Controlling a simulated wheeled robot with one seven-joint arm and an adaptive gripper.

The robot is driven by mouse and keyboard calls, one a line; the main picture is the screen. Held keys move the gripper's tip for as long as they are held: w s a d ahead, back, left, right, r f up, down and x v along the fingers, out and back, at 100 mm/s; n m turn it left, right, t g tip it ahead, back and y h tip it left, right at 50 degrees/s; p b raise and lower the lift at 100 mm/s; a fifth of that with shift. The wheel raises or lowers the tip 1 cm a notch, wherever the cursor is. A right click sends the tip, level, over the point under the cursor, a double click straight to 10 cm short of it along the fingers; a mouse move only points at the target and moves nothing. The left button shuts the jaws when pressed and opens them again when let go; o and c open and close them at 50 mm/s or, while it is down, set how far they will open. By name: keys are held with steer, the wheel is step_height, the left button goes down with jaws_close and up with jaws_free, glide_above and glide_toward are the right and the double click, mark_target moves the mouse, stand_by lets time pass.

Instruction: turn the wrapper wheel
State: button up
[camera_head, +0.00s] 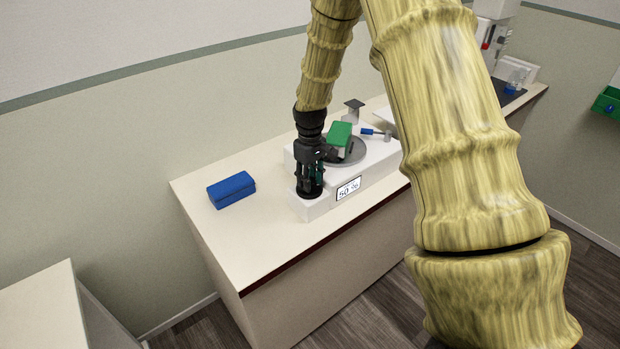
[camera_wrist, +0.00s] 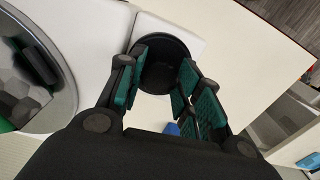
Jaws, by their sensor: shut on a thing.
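The wrapper is a white machine (camera_head: 320,205) on the counter, with a grey turntable (camera_head: 357,152) and a display reading "50 %". A green box (camera_head: 340,137) sits on the turntable. The wrapper wheel, a round black knob, is at the machine's near left end; it shows in the wrist view (camera_wrist: 160,72) between the fingers. In the head view my gripper mostly covers it. My gripper (camera_head: 310,187) points down over the wheel and is shut on it, with teal-padded fingers on both sides in the wrist view (camera_wrist: 166,75).
A blue box (camera_head: 231,190) lies on the counter left of the machine, with bare counter around it. A blue-handled part (camera_head: 374,132) and a dark-topped post (camera_head: 354,106) stand behind the turntable. My arm hides part of the counter's right side.

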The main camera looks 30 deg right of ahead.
steer(key=shift+w+r, duration=0.1)
steer(key=shift+w, duration=0.1)
steer(key=o, duration=1)
steer(key=shift+s, duration=0.1)
step_height(320, 180, up, 12)
steer(key=shift+f, duration=0.1)
